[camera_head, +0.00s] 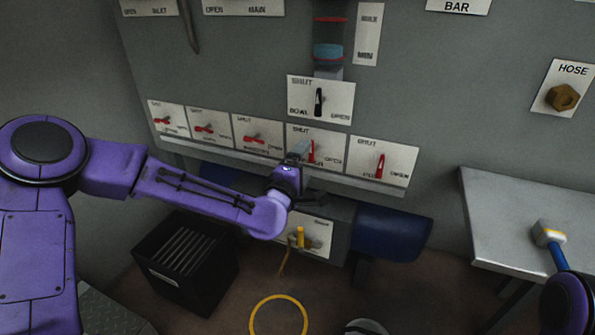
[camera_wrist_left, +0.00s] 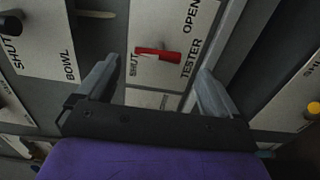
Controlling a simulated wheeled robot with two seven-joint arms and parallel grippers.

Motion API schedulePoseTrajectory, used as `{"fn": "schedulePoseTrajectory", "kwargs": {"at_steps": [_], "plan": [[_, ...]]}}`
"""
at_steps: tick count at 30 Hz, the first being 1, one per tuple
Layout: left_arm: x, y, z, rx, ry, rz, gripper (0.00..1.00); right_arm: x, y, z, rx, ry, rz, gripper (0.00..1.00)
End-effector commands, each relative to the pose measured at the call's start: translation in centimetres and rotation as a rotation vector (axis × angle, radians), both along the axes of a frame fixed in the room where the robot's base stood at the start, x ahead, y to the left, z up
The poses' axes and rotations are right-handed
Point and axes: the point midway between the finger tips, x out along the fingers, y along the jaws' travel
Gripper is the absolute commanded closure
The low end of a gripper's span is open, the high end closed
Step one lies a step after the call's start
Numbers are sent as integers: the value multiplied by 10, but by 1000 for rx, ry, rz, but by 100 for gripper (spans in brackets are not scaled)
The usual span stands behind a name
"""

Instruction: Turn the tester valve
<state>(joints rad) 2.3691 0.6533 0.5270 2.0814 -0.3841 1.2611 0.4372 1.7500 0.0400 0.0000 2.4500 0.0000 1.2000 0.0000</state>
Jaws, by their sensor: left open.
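The tester valve is a red lever (camera_head: 311,152) on a white plate marked SHUT, TESTER and OPEN. In the head view the lever stands upright, its end toward the SHUT side. In the left wrist view the red lever (camera_wrist_left: 154,51) lies crosswise, ahead of and between the fingertips. My left gripper (camera_head: 306,170) is in front of this plate and hides part of it. Its fingers, spread wide in the left wrist view (camera_wrist_left: 157,75), are open with nothing between them; contact with the lever is not visible. My right gripper does not show; only part of a purple arm appears at bottom right.
A similar red lever (camera_head: 380,165) is to the right and a black BOWL lever (camera_head: 319,101) above. A black crate (camera_head: 180,247) is on the floor; a metal table (camera_head: 505,235) stands at right.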

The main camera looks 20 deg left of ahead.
Motion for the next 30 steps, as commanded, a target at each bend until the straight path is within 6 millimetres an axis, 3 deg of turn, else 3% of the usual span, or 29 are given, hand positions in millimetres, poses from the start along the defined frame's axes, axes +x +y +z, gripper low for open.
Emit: {"fn": "schedulePoseTrajectory", "kwargs": {"at_steps": [3,9,25,26,28,30], "plan": [[-28,1,1,-2,0,-2,6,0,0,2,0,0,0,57],[-55,2,0,-2,1,0,6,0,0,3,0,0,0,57],[-58,2,-1,31,4,-3,6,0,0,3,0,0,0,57],[-59,1,-5,64,21,-4,6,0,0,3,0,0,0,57],[-68,4,-37,170,121,-6,6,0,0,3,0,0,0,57],[-83,6,-84,279,243,-23,6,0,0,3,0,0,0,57]]}}
